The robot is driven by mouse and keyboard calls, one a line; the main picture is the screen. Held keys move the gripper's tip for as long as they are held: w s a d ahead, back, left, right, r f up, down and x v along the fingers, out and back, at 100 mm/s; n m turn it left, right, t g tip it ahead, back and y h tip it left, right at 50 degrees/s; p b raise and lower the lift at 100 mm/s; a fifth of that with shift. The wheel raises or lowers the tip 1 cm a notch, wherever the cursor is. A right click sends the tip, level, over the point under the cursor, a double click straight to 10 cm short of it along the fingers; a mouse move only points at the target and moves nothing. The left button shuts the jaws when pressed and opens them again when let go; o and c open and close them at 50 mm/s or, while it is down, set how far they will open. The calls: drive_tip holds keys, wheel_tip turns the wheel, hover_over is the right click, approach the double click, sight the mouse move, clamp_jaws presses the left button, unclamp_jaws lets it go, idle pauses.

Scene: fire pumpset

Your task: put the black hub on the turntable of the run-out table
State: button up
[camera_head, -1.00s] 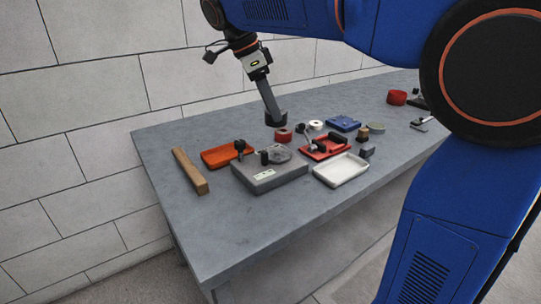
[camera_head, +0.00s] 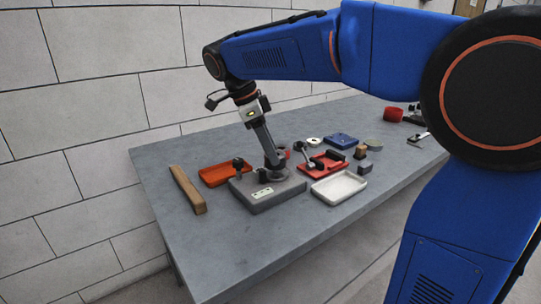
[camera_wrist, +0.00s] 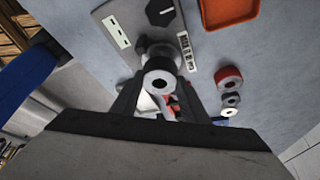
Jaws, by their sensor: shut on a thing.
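My gripper (camera_head: 273,163) points down over the run-out table and is shut on the black hub. In the wrist view the hub (camera_wrist: 160,76) sits between the two fingers, its pale ring-shaped end and dark bore facing the camera. The run-out table (camera_head: 262,200) is a grey block with a label on its front and a black knob at its left; it also shows in the wrist view (camera_wrist: 113,14). Its round turntable (camera_head: 286,175) lies under the fingertips, partly covered by them. I cannot tell whether the hub touches the turntable.
An orange tray (camera_head: 215,178) is behind-left and a wooden bar (camera_head: 187,190) lies left. A red clamp fixture (camera_head: 318,168) and a white tray (camera_head: 340,187) stand close on the right. A red ring (camera_wrist: 228,76) is near. The front table edge is clear.

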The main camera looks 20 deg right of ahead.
drive_tip(key=shift+f, duration=0.9)
drive_tip(key=shift+f, duration=0.15)
drive_tip(key=o, duration=1.4)
drive_tip(key=v, duration=1.2)
